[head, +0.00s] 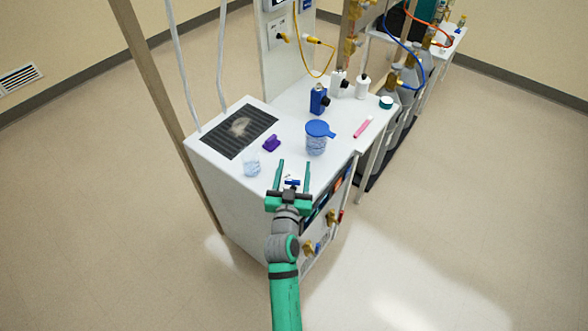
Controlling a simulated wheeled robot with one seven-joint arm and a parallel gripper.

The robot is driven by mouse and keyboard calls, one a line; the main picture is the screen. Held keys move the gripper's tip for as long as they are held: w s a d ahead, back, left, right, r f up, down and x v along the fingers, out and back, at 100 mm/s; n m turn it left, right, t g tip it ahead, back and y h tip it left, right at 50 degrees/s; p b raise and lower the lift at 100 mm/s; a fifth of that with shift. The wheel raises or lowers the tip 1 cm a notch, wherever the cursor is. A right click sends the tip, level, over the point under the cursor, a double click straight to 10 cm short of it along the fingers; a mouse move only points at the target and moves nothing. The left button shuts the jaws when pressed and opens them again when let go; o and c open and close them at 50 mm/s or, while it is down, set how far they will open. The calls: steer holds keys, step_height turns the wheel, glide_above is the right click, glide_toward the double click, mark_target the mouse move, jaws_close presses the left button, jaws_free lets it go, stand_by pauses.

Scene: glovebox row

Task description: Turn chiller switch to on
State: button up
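The chiller looks to be the white cabinet (225,178) with a dark grille in its top, in the middle of the head view. Its front face, seen at a steep angle, has a dark panel (336,192) with coloured spots. I cannot make out the switch or its position; my arm covers part of that face. My gripper (294,166) is open, its two green fingers wide apart, over the cabinet's front edge. A small blue and white thing (292,181) shows between the finger bases; I cannot tell what it is.
On the cabinet top stand a clear cup (252,165), a purple item (271,143), a blue-lidded jar (316,142) and a blue bottle (319,98). A pink item (363,127) lies at right. Brass fittings (309,249) stick out low in front. Grey cylinders stand behind. The floor in front is clear.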

steer(key=c, duration=0.9)
steer(key=shift+d+m+h, duration=0.2)
steer(key=shift+m+h, duration=0.3)
steer(key=shift+h, duration=0.2)
steer(key=shift+s+d+m+g+h, duration=0.1)
steer(key=shift+d+m+g+h, duration=0.1)
steer(key=shift+m+g+h, duration=0.6)
steer(key=shift+s+d+m+g+h, duration=0.15)
steer(key=shift+m+h, duration=0.35)
steer(key=shift+h, duration=0.6)
steer(key=shift+s+d+m+g+h, duration=0.1)
steer(key=shift+d+m+g+h, duration=0.1)
steer(key=shift+m+g+h, duration=0.45)
steer(key=shift+s+d+m+g+h, duration=0.1)
steer(key=shift+d+m+g+h, duration=0.1)
steer(key=shift+m+g+h, duration=0.4)
steer(key=shift+h, duration=0.25)
steer(key=o, duration=1.1)
